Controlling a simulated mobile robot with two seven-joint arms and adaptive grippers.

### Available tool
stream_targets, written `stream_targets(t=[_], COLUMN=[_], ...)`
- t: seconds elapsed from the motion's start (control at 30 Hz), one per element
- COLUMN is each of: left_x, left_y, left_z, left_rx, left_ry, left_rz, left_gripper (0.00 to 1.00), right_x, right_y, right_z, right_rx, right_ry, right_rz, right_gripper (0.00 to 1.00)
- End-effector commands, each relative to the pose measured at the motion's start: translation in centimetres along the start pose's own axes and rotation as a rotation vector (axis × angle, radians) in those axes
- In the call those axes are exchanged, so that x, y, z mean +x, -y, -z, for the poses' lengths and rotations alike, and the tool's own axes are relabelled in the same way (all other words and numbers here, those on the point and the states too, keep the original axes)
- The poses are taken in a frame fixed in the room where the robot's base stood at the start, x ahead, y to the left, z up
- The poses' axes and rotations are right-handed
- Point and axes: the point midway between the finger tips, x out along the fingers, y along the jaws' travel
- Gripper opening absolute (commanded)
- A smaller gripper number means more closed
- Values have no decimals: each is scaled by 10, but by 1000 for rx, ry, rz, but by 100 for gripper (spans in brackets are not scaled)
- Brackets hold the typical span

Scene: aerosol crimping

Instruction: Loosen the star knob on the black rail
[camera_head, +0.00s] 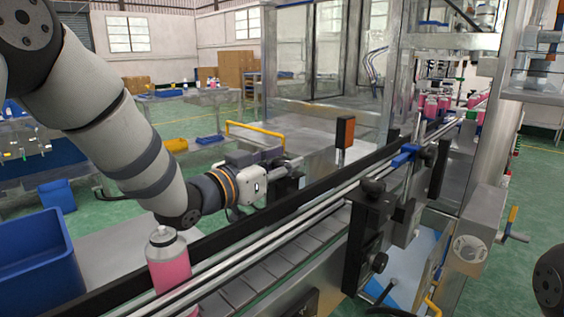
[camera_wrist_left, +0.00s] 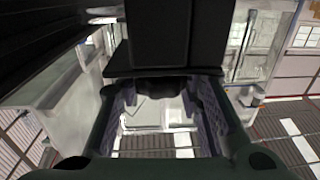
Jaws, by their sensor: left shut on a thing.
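The black rail (camera_head: 325,172) runs along the far side of the conveyor. My left gripper (camera_head: 286,168) is at its far side, with its fingers pointing toward the rail. In the left wrist view the two fingers (camera_wrist_left: 162,92) are shut on a dark star knob (camera_wrist_left: 160,86) beneath a black block (camera_wrist_left: 168,38). The knob shows only in part between the finger pads, and its lobes are too dark to make out. In the head view the gripper and rail hide it. My right gripper is out of view.
A pink can (camera_head: 168,262) stands on the conveyor (camera_head: 255,275) near my left forearm. An orange-faced sensor (camera_head: 345,132) rises behind the rail. A black bracket with knobs (camera_head: 368,230) stands on the near side. A blue bin (camera_head: 38,255) is at the left.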

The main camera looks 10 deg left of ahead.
Motion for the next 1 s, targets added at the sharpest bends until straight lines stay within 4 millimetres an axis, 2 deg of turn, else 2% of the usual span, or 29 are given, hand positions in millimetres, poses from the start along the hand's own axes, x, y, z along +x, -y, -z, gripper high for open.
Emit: stream_targets(t=[0.13, 0.17, 0.23, 0.27, 0.53, 0.63, 0.9, 1.0], left_x=[0, 0, 0, 0, 0, -10, -80, -101], left_y=[0, 0, 0, 0, 0, 0, 1, 0], left_z=[0, 0, 0, 0, 0, 0, 0, 0], left_rx=[-2, -3, -3, -2, -2, -1, -3, -2], left_ry=[-1, -1, -1, -1, -1, 0, 0, 1], left_rz=[-1, -1, -2, -1, -1, 0, 1, 0], left_gripper=[5, 35, 51, 55, 55, 55, 55, 55], right_x=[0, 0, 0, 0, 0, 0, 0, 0], right_y=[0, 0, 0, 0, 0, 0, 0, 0], right_z=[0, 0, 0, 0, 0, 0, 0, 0], right_rx=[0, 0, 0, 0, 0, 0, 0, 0], right_ry=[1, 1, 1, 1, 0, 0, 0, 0], right_rz=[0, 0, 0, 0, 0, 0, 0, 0], right_gripper=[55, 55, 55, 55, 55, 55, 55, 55])
